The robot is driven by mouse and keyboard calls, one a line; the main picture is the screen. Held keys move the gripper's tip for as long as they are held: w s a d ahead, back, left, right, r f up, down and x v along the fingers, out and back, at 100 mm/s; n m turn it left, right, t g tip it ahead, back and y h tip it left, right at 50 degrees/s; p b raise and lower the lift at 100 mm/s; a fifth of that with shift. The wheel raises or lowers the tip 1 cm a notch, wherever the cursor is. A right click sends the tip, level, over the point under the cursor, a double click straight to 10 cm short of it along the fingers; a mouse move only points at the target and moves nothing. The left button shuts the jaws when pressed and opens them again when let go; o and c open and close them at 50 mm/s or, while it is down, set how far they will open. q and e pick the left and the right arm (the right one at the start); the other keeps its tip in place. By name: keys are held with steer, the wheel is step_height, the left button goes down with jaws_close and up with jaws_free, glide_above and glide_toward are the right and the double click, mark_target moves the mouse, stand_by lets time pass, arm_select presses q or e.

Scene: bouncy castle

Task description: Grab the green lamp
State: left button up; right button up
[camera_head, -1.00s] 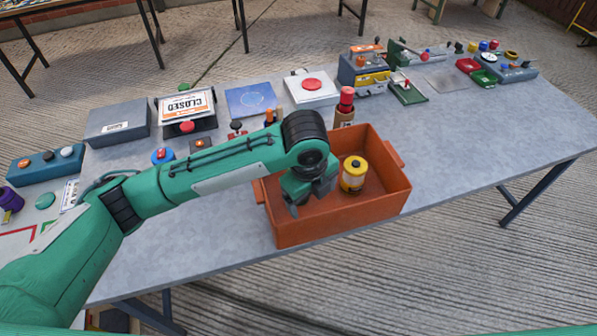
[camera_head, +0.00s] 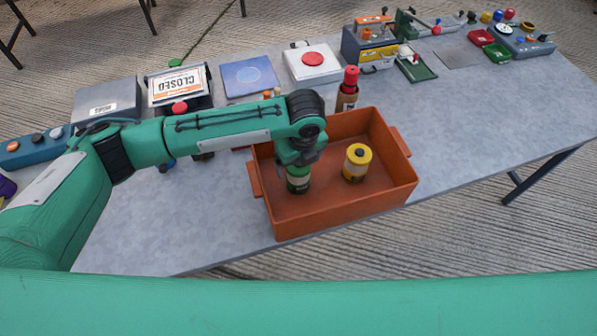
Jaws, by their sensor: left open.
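The green lamp (camera_head: 299,182) stands in the orange crate (camera_head: 320,222), at its left side. It is a short cylinder with a green upper part and a dark base. My left gripper (camera_head: 298,164) is directly above the lamp, pointing down, with its jaws open. The gripper hides the lamp's top, and I cannot tell whether the fingers touch it. A yellow lamp (camera_head: 357,163) with a black knob stands to the right in the same crate. My right gripper is out of view.
The crate stands at the grey table's (camera_head: 480,130) front edge. A red-topped cylinder (camera_head: 348,88) stands just behind it. A red-button box (camera_head: 313,62), a blue panel (camera_head: 249,75) and a closed sign (camera_head: 178,86) line the back. The table right of the crate is clear.

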arm_select(q)
step_height(320, 180, down, 2)
steer(key=shift+f+p, duration=0.1)
steer(key=shift+p, duration=0.4)
step_height(320, 180, down, 2)
steer(key=shift+w+a+f, duration=0.15)
steer(key=shift+f, duration=0.2)
steer(key=c, duration=1.3)
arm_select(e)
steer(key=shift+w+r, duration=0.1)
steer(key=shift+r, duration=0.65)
